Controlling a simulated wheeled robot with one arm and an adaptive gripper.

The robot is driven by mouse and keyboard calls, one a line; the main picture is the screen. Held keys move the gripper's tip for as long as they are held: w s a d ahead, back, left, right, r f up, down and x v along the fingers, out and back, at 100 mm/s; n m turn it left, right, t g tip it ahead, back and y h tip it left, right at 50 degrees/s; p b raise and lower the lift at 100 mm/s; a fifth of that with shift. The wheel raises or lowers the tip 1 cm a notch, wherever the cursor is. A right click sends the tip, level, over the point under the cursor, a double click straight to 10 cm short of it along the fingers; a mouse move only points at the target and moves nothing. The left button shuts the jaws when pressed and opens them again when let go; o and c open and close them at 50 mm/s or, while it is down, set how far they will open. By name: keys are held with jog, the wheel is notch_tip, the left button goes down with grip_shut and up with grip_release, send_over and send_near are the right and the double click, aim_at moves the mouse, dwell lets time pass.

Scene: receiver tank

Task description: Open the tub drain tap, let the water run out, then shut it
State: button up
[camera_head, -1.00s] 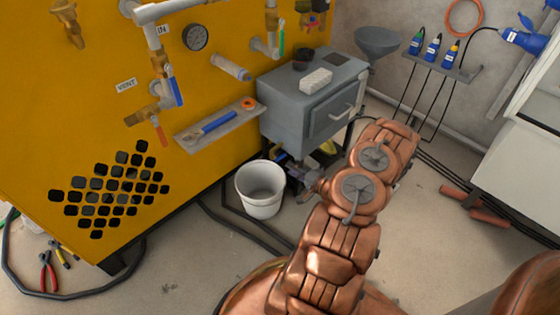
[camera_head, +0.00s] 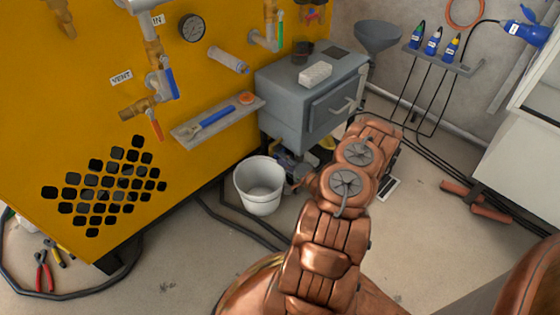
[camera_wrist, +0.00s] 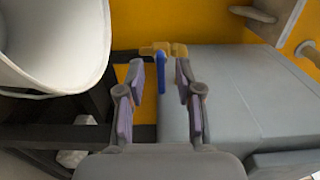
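The tub drain tap shows in the wrist view as a brass body (camera_wrist: 156,48) with a blue lever (camera_wrist: 161,75). The lever lies crosswise to the brass body in the picture. My gripper (camera_wrist: 159,82) is open, with one finger on each side of the lever; I cannot tell whether either touches it. The grey tub (camera_head: 283,108) stands against the yellow cabinet in the head view, and its side (camera_wrist: 230,85) fills the right of the wrist view. In the head view my arm reaches low beside the tub and mostly hides the tap. No running water is visible.
A white bucket (camera_head: 260,190) stands on the floor below and left of the tub; its wall (camera_wrist: 75,40) is close to my gripper. A shelf (camera_head: 190,133) juts from the yellow cabinet (camera_head: 90,110). Dark hoses (camera_head: 235,225) lie on the floor.

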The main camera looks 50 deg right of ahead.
jog(key=shift+w, duration=0.65)
grip_shut()
